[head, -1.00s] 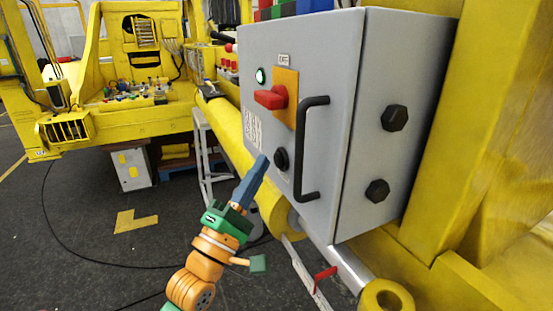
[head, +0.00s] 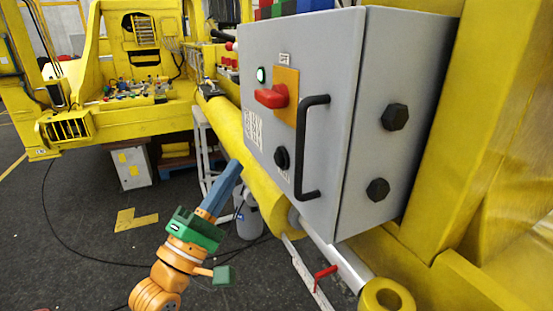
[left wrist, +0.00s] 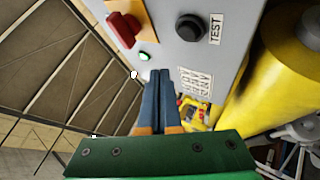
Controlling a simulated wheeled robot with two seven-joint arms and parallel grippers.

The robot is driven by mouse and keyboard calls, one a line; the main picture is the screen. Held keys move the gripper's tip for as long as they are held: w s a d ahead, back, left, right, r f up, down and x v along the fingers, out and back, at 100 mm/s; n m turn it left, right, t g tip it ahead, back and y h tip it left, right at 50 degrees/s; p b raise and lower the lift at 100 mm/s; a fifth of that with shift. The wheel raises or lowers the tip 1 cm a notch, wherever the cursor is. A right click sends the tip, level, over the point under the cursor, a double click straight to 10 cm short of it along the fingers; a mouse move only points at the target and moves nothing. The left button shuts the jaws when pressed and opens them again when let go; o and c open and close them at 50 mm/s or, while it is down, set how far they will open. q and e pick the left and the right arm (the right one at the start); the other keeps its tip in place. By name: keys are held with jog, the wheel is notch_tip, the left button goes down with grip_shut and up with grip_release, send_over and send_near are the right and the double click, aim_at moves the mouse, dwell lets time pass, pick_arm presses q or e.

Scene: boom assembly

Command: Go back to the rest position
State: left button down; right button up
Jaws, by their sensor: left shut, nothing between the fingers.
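My left gripper (head: 234,168) is in the lower middle of the head view, with blue fingers, a green body and an orange arm. Its fingers are together and empty, pointing up towards the yellow cylinder, left of and apart from the grey control box (head: 300,70). The box carries a red switch (head: 272,97) on an orange plate, a lit green lamp (head: 262,75), a black button (head: 282,158) and a black handle (head: 312,148). In the left wrist view the closed fingers (left wrist: 159,75) show below the black TEST button (left wrist: 190,27) and the red switch (left wrist: 124,30). My right gripper is out of view.
A yellow cylinder (head: 232,130) runs beside and under the box. A yellow machine frame (head: 120,120) stands at the back left, with a grey cabinet (head: 131,167) below it. A red lever (head: 325,272) is at the lower right. The dark floor at left is mostly clear, with a cable.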

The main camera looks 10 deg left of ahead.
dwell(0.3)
pick_arm(q)
jog(key=w+a+f+m+g+y, duration=0.1)
jog(key=w+f+g+y, duration=0.1)
jog(key=f, duration=0.8)
jog(key=w+a+f+m+g+y, duration=0.1)
jog(key=a+f+g+y, duration=0.1)
jog(key=f, duration=0.7)
jog(key=w+a+f+m+g+y, duration=0.1)
jog(key=w+f+g+y, duration=0.15)
jog(key=f, duration=0.75)
jog(key=s+f+m+g+y, duration=0.15)
jog(key=s+f, duration=0.25)
jog(key=f, duration=0.4)
jog(key=s+f+m+g, duration=0.2)
jog(key=s+f+g, duration=0.1)
jog(key=f, duration=0.5)
jog(key=s+f+m+g, duration=0.5)
jog(key=s+f, duration=0.8)
jog(key=s+f+m+g, duration=0.3)
jog(key=s+f, duration=0.1)
jog(key=s, duration=0.7)
jog(key=s+f+m+g+y, duration=0.1)
jog(key=s+f+m+g, duration=0.1)
jog(key=s, duration=0.9)
notch_tip(320, 180, down, 2)
jog(key=shift+s+f+m+g+b, duration=0.15)
jog(key=shift+s+m+g+b, duration=0.25)
jog(key=shift+m, duration=0.15)
jog(key=shift+w, duration=0.1)
